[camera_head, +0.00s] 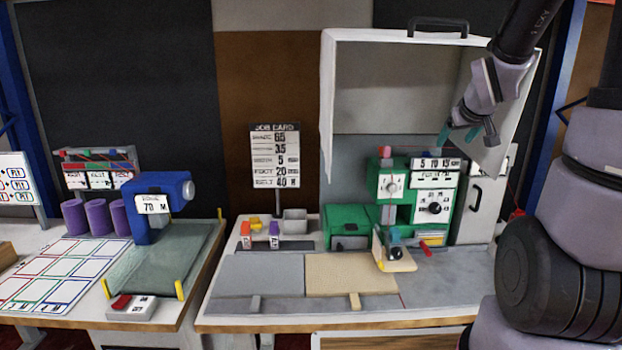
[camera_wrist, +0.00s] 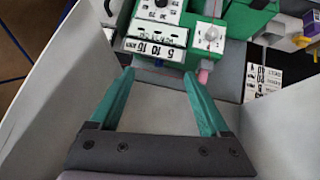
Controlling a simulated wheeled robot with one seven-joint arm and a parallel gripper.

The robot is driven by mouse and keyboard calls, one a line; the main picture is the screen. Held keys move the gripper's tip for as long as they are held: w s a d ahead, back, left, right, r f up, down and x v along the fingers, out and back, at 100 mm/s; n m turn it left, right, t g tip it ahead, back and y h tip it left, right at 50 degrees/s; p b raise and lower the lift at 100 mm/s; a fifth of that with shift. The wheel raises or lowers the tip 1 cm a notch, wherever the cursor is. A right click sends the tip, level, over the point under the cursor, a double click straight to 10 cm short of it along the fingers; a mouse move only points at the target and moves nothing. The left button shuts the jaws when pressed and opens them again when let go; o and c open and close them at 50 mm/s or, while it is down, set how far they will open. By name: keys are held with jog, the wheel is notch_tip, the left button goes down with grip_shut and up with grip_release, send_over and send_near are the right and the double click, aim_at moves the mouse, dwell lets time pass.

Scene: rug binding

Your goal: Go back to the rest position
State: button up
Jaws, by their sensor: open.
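My gripper (camera_head: 466,137) is raised at the upper right in the head view, in front of the lower right part of the raised white hood (camera_head: 329,110). Its two teal fingers are apart and empty in the wrist view (camera_wrist: 158,100). The green binding machine (camera_head: 400,205) with dials and number plates stands below and to the left of the gripper. Its number plate (camera_wrist: 155,47) and dial (camera_wrist: 208,37) show beyond the fingers in the wrist view. I cannot tell how far the fingers are from the hood's wall.
A job card (camera_head: 275,155) stands behind the bench. A grey mat (camera_head: 262,272) and a tan mat (camera_head: 350,272) lie at the front. A blue machine (camera_head: 157,200) and purple spools (camera_head: 97,216) are on the left table. The hood's handle (camera_head: 438,26) is on top.

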jog(key=s+a+r+m+g+y, duration=0.1)
jog(key=s+a+r, duration=0.2)
jog(key=s, duration=0.4)
jog(key=s+a+r+m+y, duration=0.1)
jog(key=s+a+r+m, duration=0.1)
jog(key=s+a, duration=0.3)
jog(key=s+a+r+m+g+y, duration=0.1)
jog(key=s+a+r+y, duration=0.1)
jog(key=s, duration=0.7)
jog(key=shift+s+a+r+m+g, duration=0.3)
jog(key=shift+s+a+r, duration=0.1)
jog(key=shift+a+r, duration=0.6)
